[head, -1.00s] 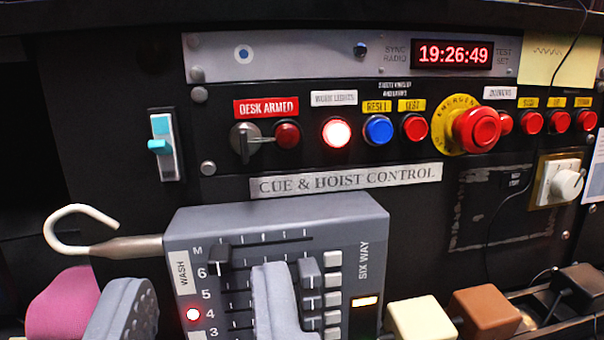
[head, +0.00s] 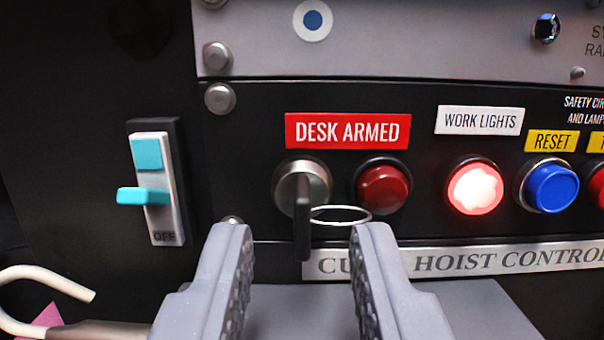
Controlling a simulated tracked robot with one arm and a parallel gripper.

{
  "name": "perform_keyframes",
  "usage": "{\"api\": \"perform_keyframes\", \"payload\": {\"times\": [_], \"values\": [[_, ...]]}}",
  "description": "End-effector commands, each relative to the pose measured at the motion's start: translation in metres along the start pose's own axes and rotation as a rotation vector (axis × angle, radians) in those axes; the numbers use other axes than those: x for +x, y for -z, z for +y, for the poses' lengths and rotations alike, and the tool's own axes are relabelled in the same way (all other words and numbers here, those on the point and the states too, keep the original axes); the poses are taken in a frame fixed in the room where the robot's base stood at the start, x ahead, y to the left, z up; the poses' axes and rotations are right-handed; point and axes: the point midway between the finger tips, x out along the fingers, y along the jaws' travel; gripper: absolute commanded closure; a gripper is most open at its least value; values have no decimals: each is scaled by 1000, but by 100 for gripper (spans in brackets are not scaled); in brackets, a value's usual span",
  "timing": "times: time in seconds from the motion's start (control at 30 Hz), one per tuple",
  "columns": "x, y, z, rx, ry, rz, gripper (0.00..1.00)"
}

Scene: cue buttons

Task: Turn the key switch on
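The key switch (head: 301,190) is a round silver lock with a dark key in it, under the red DESK ARMED label (head: 348,131). The key's flat bow hangs straight down, and a thin wire ring (head: 341,215) sticks out from it to the right. The red lamp (head: 382,187) to its right looks dark. My gripper (head: 302,240) is open, with its two grey fingers apart at the bottom of the view. The key hangs between the fingertips in the picture, nearer the left finger. Nothing is held, and no contact shows.
A cyan toggle switch (head: 146,195) is on the left. A lit work-lights button (head: 475,188) and a blue reset button (head: 550,187) sit to the right. A white hook (head: 45,285) juts in at lower left. The grey console (head: 480,318) lies below.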

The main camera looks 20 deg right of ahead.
Motion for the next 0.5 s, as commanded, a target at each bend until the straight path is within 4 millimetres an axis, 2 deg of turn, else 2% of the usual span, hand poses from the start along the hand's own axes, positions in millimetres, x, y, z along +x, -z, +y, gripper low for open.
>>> {"api": "perform_keyframes", "payload": {"times": [0.2,0.5], "values": [[16,2,0,1,0,5,73],[18,1,0,1,1,2,73]]}}
